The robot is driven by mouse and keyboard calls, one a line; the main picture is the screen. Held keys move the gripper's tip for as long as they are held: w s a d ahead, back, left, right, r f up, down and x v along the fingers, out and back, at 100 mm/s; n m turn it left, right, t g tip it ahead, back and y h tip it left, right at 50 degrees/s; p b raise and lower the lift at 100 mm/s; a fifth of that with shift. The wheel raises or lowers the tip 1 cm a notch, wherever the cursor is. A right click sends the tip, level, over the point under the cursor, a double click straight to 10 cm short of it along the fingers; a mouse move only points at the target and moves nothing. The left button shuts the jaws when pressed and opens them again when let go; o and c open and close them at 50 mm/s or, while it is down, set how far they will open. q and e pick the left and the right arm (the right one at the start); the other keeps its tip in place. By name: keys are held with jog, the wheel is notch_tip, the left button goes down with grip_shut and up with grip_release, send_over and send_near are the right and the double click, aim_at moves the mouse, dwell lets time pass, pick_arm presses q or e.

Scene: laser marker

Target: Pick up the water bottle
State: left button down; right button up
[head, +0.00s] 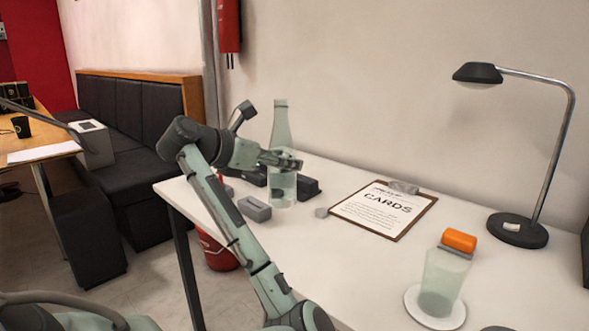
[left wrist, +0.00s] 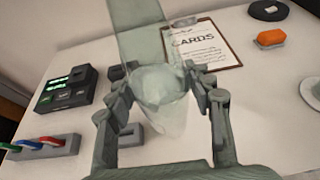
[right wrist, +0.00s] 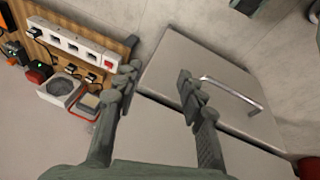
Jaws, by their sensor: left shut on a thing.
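The water bottle (head: 281,125) is tall, pale green and see-through, and stands upright over the back left part of the white table. My left gripper (head: 281,161) reaches it from the left and is shut on its middle. In the left wrist view the bottle (left wrist: 140,35) is between the two fingers of my left gripper (left wrist: 160,88). I cannot tell whether its base touches the table. My right gripper (right wrist: 158,78) is open and empty in the right wrist view, above a grey cabinet; it is not in the head view.
A clipboard marked CARDS (head: 384,211) lies right of the bottle. A grey block (head: 254,208) and dark devices (left wrist: 68,90) are close by. A glass (head: 441,280) on a white coaster (head: 413,304), an orange-topped block (head: 459,240) and a lamp (head: 518,230) stand farther right.

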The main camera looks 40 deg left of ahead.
aim_at(270, 150)
pick_arm(q)
jog(key=shift+s+a+r, duration=0.15)
jog(key=shift+a+r, duration=0.25)
jog(key=shift+a, duration=0.15)
jog(key=shift+s+a+r, duration=0.15)
jog(key=shift+a+r, duration=0.25)
jog(key=shift+a, duration=0.15)
jog(key=shift+a+r, duration=0.15)
jog(key=shift+a, duration=0.1)
jog(key=shift+s+a+r+p, duration=0.3)
jog(key=shift+a+r+p, duration=0.15)
jog(key=shift+a, duration=0.3)
pick_arm(e)
notch_tip(270, 150, down, 2)
jog(key=shift+f, duration=0.15)
jog(key=shift+a, duration=0.1)
